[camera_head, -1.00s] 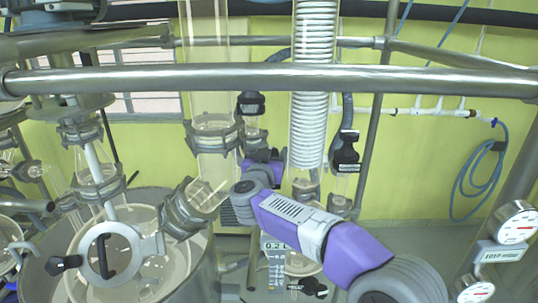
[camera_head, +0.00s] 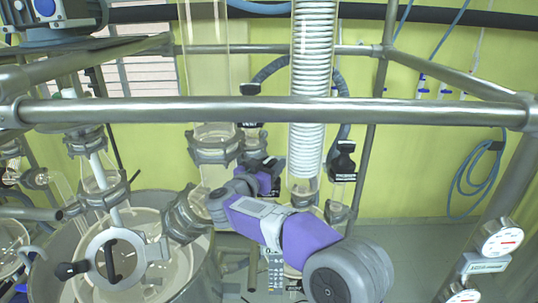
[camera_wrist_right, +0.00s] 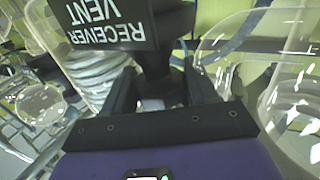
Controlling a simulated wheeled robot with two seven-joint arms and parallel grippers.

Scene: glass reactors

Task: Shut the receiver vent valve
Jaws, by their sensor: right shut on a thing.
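The receiver vent valve carries a black tag reading "RECEIVER VENT" (camera_wrist_right: 100,22), upside down in the right wrist view. Its black handle (camera_wrist_right: 152,62) stands between the fingers of my right gripper (camera_wrist_right: 162,88), which is shut on it. In the head view my purple and grey right arm reaches in from the lower right, and the right gripper (camera_head: 272,164) is at the glassware left of the coil condenser. The valve there is mostly hidden by the gripper. How far the handle is turned cannot be told. My left gripper is not in view.
A coil condenser (camera_head: 311,90) stands right of the gripper, with another black fitting (camera_head: 342,158) beside it. A horizontal steel rail (camera_head: 270,110) crosses in front. A glass vessel (camera_head: 135,265) is at lower left, and gauges (camera_head: 503,238) are at right.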

